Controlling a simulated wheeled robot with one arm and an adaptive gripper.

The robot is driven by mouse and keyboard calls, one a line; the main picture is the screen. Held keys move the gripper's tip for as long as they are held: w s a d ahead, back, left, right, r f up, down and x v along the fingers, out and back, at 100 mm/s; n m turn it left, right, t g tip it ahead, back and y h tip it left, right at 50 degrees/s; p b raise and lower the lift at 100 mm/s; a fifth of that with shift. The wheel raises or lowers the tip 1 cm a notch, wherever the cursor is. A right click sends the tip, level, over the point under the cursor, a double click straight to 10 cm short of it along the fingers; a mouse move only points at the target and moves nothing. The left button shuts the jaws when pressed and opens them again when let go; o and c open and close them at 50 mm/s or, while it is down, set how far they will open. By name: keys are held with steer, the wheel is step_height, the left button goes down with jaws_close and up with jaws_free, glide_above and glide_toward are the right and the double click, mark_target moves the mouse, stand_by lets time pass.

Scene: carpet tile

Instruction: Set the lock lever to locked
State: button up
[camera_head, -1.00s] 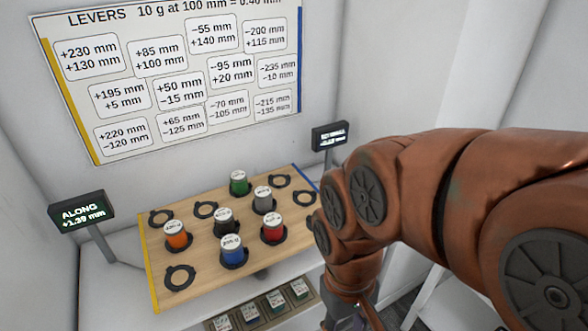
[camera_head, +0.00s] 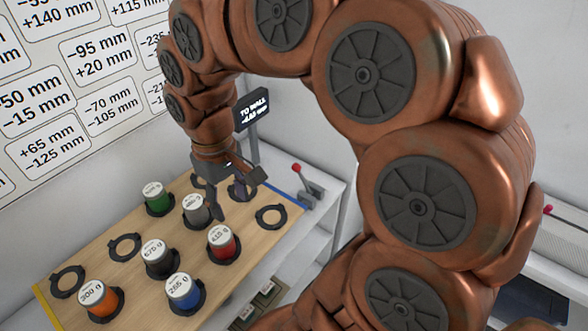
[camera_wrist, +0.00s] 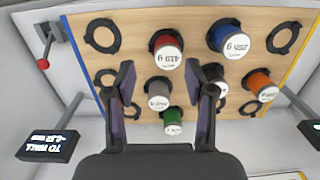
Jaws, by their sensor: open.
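The lock lever (camera_head: 307,186) is a small grey lever with a red knob, beside the blue-edged right end of the wooden board. In the head view its knob points up and to the left. It also shows in the wrist view, where the lever (camera_wrist: 48,45) is at the upper left with its red knob lowest. My gripper (camera_head: 228,198) is over the right end of the board, left of the lever and apart from it. In the wrist view my gripper (camera_wrist: 167,78) has its fingers spread, with nothing held. Markings for the locked position cannot be made out.
The wooden board (camera_head: 120,285) carries several coloured weights in black rings, including a red one (camera_head: 221,243) and a grey one (camera_head: 196,209) close to my gripper. A display on a post (camera_head: 251,108) stands behind the lever. An empty ring (camera_head: 271,217) lies nearby.

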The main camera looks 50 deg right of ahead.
steer(key=w+d+f+b, duration=0.2)
steer(key=w+d, duration=0.4)
steer(key=m+b, duration=0.4)
steer(key=b, duration=0.1)
glide_above(297, 164)
steer(key=shift+t, duration=0.4)
steer(key=f, duration=0.9)
steer(key=shift+w+a, duration=0.1)
steer(key=shift+a, duration=0.3)
steer(key=shift+d+f, duration=0.25)
steer(key=shift+f, duration=0.05)
step_height(297, 164, down, 7)
steer(key=shift+f+p, duration=0.15)
steer(key=shift+p, duration=0.35)
steer(key=shift+c, duration=0.3)
jaws_close()
